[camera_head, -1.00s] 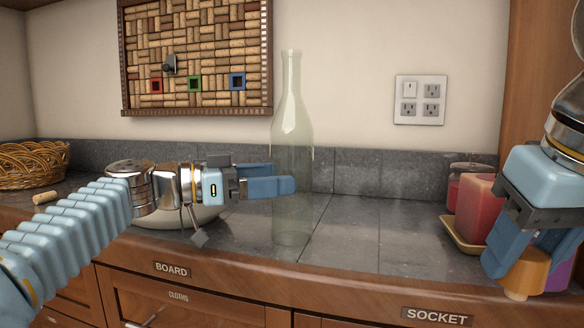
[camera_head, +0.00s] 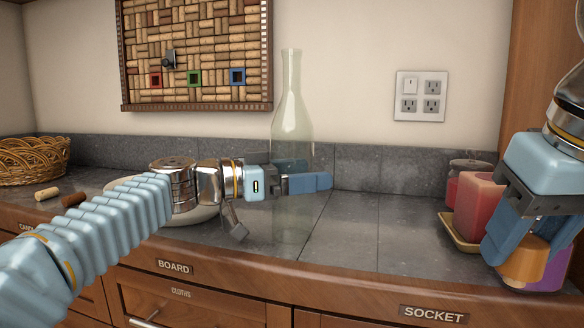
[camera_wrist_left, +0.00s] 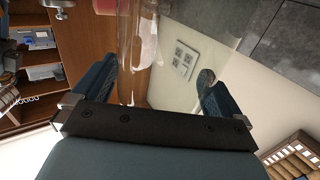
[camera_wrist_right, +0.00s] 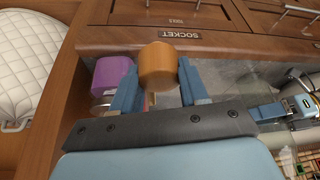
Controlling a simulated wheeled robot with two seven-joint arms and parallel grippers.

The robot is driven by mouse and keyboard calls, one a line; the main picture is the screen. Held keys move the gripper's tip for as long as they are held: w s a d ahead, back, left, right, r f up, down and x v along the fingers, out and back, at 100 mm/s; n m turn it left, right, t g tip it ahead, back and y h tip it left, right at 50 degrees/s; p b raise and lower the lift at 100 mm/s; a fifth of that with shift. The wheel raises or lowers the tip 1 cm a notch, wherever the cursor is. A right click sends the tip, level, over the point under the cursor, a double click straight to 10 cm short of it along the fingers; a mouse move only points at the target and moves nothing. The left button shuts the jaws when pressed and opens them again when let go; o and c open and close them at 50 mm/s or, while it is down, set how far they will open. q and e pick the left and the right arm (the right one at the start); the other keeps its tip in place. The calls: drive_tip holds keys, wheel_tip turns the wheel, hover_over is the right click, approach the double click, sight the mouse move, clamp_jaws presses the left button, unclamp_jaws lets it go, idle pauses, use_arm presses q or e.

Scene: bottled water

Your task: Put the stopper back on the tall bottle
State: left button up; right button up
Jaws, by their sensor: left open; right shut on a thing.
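The tall bottle (camera_head: 292,115) is clear greenish glass and stands upright on the counter with its mouth bare. My left gripper (camera_head: 308,178) is open at its lower body, one finger in front and the other seen through the glass behind. In the left wrist view the bottle (camera_wrist_left: 135,45) shows between the spread fingers; contact cannot be told. My right gripper (camera_head: 512,248) is shut on an orange-brown stopper (camera_head: 523,267) at the far right, well away from the bottle. The stopper (camera_wrist_right: 158,64) also shows between the fingers in the right wrist view.
Red candles (camera_head: 478,208) stand on a yellow tray (camera_head: 459,234) beside my right gripper. A purple object (camera_wrist_right: 108,74) is close to its fingers. A pale bowl (camera_head: 190,217) is behind my left arm. Corks (camera_head: 47,193) and a wicker basket (camera_head: 30,160) are at left.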

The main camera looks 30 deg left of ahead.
sight(301, 64)
use_arm(q)
drive_tip(key=c, duration=1.3)
drive_tip(key=shift+r, duration=0.1)
drive_tip(key=shift+c, duration=0.2)
